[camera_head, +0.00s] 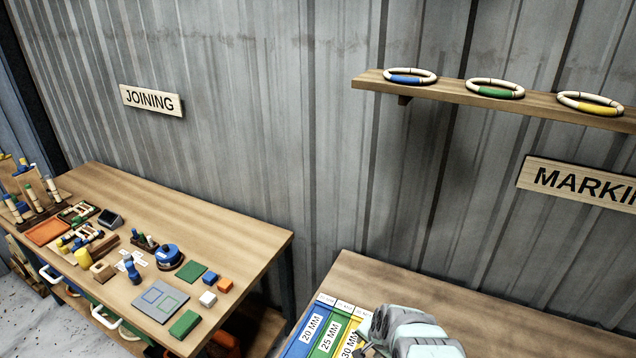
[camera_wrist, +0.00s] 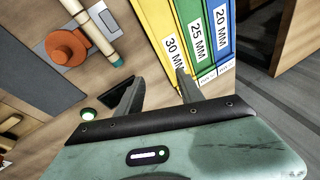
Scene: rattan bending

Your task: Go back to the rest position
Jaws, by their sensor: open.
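My gripper (camera_wrist: 158,92) is open in the wrist view, with its two dark fingers apart and nothing between them. It hangs over the wooden marking table (camera_head: 390,275), beside a chart of blue, green and yellow strips (camera_wrist: 195,40) marked 20 MM, 25 MM and 30 MM. In the head view my arm's pale end shows at the bottom right, partly covering the yellow strip, and the fingers are mostly hidden there.
A rattan piece with a teal end (camera_wrist: 95,30) and an orange round part (camera_wrist: 66,48) lie near the gripper. The joining table (camera_head: 230,235) at left holds many small blocks and tools. A wall shelf (camera_head: 450,90) carries three rings.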

